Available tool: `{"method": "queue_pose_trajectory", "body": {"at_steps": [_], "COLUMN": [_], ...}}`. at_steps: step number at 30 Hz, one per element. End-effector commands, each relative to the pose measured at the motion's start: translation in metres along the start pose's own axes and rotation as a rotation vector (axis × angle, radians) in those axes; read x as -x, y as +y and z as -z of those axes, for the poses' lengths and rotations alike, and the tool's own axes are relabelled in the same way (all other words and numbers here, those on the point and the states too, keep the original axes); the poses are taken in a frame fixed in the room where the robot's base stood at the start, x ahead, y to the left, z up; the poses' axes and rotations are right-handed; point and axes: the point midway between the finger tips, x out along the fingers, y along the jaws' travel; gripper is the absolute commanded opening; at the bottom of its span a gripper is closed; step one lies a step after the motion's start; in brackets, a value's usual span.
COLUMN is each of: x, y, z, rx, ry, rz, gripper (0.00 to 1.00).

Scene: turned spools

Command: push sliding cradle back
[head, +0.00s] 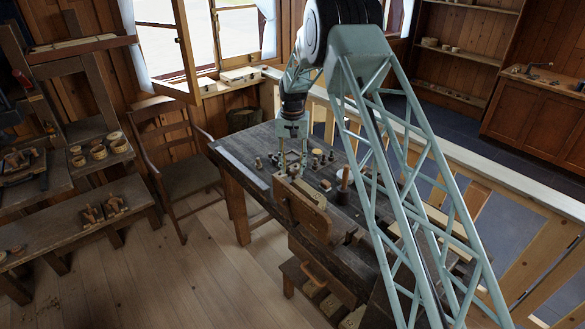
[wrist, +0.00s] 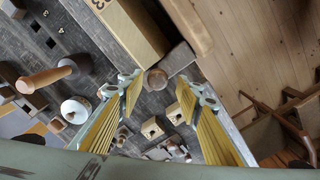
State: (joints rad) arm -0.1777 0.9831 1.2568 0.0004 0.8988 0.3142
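A long light-brown wooden block (head: 303,203) lies along the dark workbench and looks like the sliding cradle. In the wrist view it is the block (wrist: 128,28) with dark digits on its top. A small round brown knob (wrist: 155,79) sits by its near end, on or beside a dark piece; I cannot tell whether they are joined. My gripper (head: 292,166) points down over the far end of the block. In the wrist view its two yellow-padded fingers (wrist: 160,88) are spread apart, with the knob showing between the tips. I cannot tell whether they touch anything.
The dark workbench (head: 250,160) carries several small pegs and turned pieces. A wooden handle on a dark base (wrist: 48,78) and a white round piece (wrist: 75,110) stand left of the fingers in the wrist view. A chair (head: 185,165) stands left of the bench.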

Motion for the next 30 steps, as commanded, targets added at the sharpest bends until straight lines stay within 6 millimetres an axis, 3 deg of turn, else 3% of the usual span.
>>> {"method": "queue_pose_trajectory", "body": {"at_steps": [8, 14, 30], "x": [0.003, 0.016, 0.089], "y": [0.0, 0.0, 0.0], "z": [-0.001, -0.001, 0.0], "rx": [0.0, 0.0, 0.0], "ry": [-0.001, -0.001, 0.001], "rz": [-0.001, -0.001, 0.0], "gripper": [0.32, 0.32, 0.32]}}
